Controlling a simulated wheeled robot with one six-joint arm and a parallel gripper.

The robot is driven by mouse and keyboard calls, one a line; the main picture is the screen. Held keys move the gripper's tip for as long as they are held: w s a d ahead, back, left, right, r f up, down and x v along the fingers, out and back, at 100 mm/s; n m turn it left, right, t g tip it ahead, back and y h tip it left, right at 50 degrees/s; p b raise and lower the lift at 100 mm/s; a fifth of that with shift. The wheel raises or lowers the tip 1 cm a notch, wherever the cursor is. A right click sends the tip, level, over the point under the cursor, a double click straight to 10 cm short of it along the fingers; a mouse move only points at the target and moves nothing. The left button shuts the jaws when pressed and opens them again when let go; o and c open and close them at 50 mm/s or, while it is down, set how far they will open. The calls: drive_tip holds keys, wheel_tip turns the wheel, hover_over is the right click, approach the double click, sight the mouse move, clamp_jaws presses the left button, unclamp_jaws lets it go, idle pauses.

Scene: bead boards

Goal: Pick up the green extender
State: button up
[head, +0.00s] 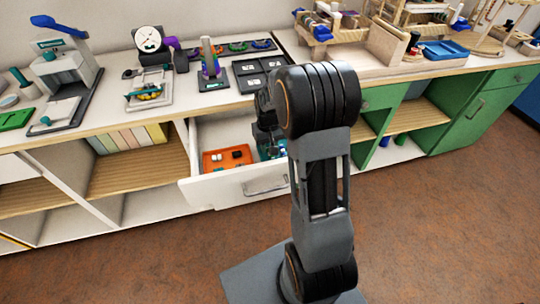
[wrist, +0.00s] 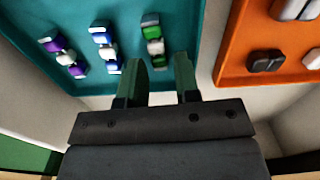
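The green extender (wrist: 152,40), green at both ends with a white middle, lies in a teal tray (wrist: 215,20) in the wrist view. My gripper (wrist: 161,75) is open and empty. Its two fingers are apart, with their tips just below the extender in the picture; contact cannot be told. In the head view the teal tray (head: 265,151) is in the open drawer, partly hidden by my arm, and the extender cannot be made out there.
A blue-and-white piece (wrist: 105,48) and a purple-and-white piece (wrist: 63,56) lie left of the green extender. An orange tray (wrist: 232,70) with black and white pieces is to the right. The drawer (head: 190,187) walls surround both trays, below the counter.

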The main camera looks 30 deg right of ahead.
drive_tip(key=shift+f, duration=0.5)
drive_tip(key=shift+c, duration=0.4)
clamp_jaws()
drive_tip(key=shift+r, duration=0.1)
